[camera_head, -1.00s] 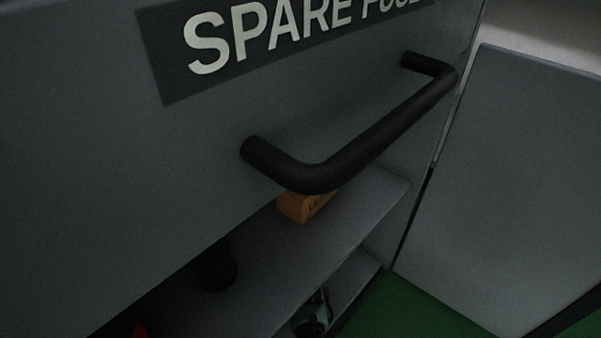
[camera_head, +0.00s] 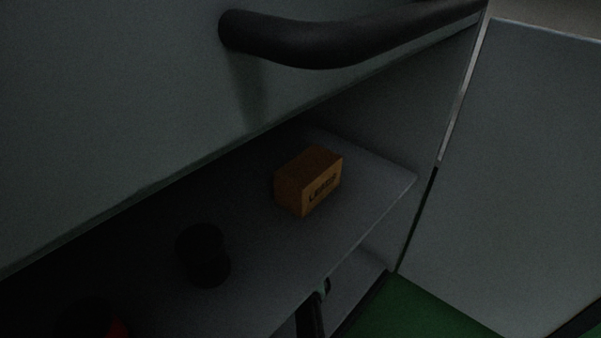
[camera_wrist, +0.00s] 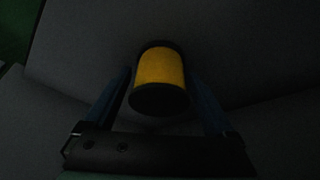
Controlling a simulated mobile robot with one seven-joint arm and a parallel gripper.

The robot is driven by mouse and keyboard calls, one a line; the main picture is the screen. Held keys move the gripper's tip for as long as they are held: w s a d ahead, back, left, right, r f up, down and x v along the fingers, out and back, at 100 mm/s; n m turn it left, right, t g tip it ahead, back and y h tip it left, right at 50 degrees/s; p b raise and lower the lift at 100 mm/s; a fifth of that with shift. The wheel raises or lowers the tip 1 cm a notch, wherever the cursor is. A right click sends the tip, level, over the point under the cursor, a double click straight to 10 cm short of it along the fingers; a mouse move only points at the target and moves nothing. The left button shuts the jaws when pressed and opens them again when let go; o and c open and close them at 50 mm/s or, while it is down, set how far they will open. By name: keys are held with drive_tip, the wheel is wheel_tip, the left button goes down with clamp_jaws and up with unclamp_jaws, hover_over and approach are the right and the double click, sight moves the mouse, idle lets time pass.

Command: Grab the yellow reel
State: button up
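The yellow reel (camera_wrist: 160,68) has black flanges and shows in the middle of the wrist view, its near flange facing the camera. My gripper (camera_wrist: 160,78) is open, with one dark blue finger on each side of the reel. Dark gaps seem to show between fingers and reel; contact is hard to judge in the low light. In the head view I cannot make out any yellow reel. A black bar with a small greenish part shows below the shelf there; I cannot tell what it is.
In the head view, an orange-brown labelled box (camera_head: 308,182), a black cylinder (camera_head: 203,255) and a red-and-black thing (camera_head: 103,326) stand on the grey shelf (camera_head: 365,197). A panel with a black handle (camera_head: 310,50) overhangs it. Green floor (camera_head: 430,312) shows at right.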

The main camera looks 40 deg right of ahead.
clamp_jaws()
idle(0.3)
